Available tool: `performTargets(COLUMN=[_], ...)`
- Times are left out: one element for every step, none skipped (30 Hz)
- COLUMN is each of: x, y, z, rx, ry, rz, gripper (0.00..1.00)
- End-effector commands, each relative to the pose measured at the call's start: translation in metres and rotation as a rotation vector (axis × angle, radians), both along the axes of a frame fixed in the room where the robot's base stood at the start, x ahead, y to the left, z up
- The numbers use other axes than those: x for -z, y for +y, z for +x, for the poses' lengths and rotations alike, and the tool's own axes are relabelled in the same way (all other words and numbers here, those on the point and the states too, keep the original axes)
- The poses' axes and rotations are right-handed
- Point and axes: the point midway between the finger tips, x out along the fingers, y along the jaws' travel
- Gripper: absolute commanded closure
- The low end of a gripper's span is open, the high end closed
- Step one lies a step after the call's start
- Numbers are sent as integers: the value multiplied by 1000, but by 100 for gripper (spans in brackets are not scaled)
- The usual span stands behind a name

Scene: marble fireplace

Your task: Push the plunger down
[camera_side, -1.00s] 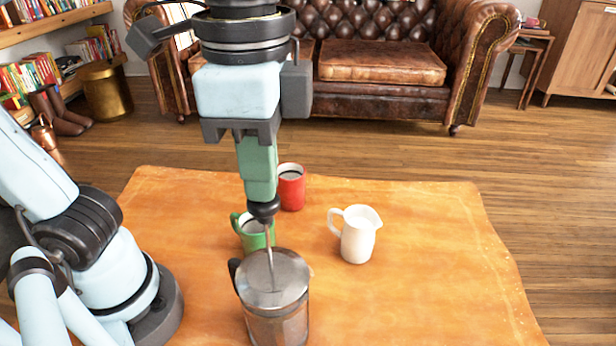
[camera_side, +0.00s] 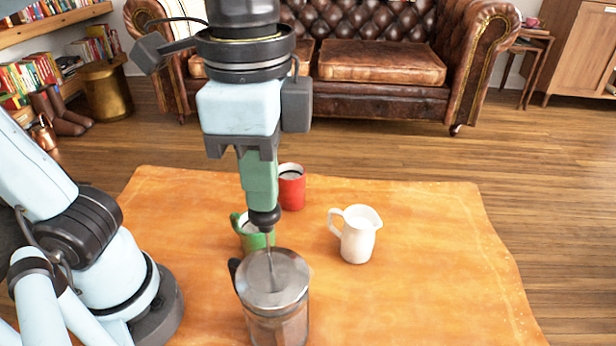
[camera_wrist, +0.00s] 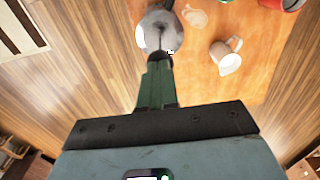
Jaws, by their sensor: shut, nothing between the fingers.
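A French press (camera_side: 276,302) with a metal lid and a dark handle stands upright at the front of the table in the side view. Its plunger rod (camera_side: 270,262) rises from the lid to a black knob (camera_side: 264,217). My gripper (camera_side: 262,205) points straight down with its green fingers shut, the tips against the top of the knob. The wrist view shows the fingers (camera_wrist: 157,85) meeting the knob (camera_wrist: 160,55), with the press lid (camera_wrist: 158,30) beyond it. Part of the rod shows between knob and lid.
A green mug (camera_side: 250,238) stands just behind the press, partly hidden by the knob. A red mug (camera_side: 291,188) is farther back. A white pitcher (camera_side: 358,236) stands to the right. The orange tabletop (camera_side: 430,270) is clear on the right side.

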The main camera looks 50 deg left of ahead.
Motion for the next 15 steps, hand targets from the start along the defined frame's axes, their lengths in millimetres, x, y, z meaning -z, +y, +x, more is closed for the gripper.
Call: performTargets(x=[2,2,3,4,5,6,6,7,8,9,9,10,11,12,12], y=[0,0,0,0,0,0,0,0,0,0,0,0,0,0,0], z=[0,0,0,0,0,0,0,0,0,0,0,0,0,0,0], rx=[0,0,0,0,0,0,0,0,0,0,0,0,0,0,0], ry=[0,0,0,0,0,0,0,-1,-1,-1,-1,-1,-1,-1,-1], rz=[0,0,0,0,0,0,0,-1,-1,-1,-1,-1,-1,-1,-1], gripper=[100,100,100,100,100,100,100,100,100,100,100,100,100,100,100])
